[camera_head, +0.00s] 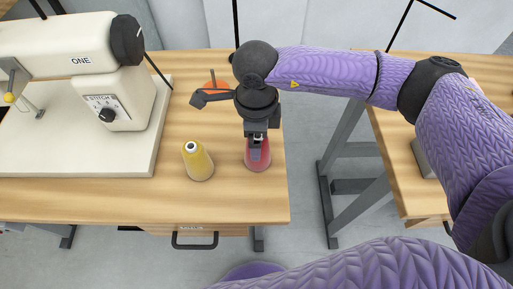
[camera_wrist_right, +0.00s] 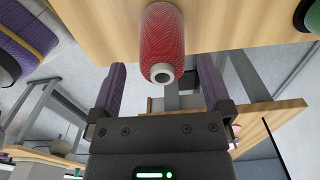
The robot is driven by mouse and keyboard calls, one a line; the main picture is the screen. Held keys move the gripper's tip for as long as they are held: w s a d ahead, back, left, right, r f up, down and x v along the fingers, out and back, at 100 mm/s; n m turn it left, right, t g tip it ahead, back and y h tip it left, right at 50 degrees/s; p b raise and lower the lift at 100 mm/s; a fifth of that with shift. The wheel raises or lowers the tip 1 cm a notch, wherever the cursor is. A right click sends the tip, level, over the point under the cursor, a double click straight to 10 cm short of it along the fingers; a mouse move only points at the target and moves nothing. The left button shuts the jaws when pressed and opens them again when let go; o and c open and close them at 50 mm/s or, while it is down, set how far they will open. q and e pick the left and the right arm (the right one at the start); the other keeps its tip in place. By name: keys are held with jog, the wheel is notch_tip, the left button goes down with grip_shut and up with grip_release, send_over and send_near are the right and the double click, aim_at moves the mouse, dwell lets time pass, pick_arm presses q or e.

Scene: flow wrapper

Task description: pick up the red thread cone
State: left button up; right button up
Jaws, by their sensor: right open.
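The red thread cone (camera_head: 258,160) stands upright near the right edge of the sewing table. My right gripper (camera_head: 257,141) is above it, pointing down, and hides its upper part in the head view. In the right wrist view the red cone (camera_wrist_right: 163,40) shows its pale top end toward my right gripper (camera_wrist_right: 162,88). The two fingers are spread wide to either side below the cone in that picture, and nothing is held between them. I cannot tell whether a finger touches it. My left gripper is not in view.
A yellow thread cone (camera_head: 198,161) stands close to the left of the red one. A white sewing machine (camera_head: 75,95) fills the table's left. An orange item (camera_head: 215,88) sits behind, partly covered by my wrist. A second wooden table (camera_head: 397,150) stands right, across a gap.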

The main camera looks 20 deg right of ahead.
aim_at(265, 161)
notch_tip(265, 161, down, 4)
jog(key=shift+d+r+b, duration=0.1)
jog(key=shift+d+b, duration=0.05)
jog(key=shift+b, duration=0.35)
jog(key=shift+r, duration=0.15)
jog(key=c, duration=1.3)
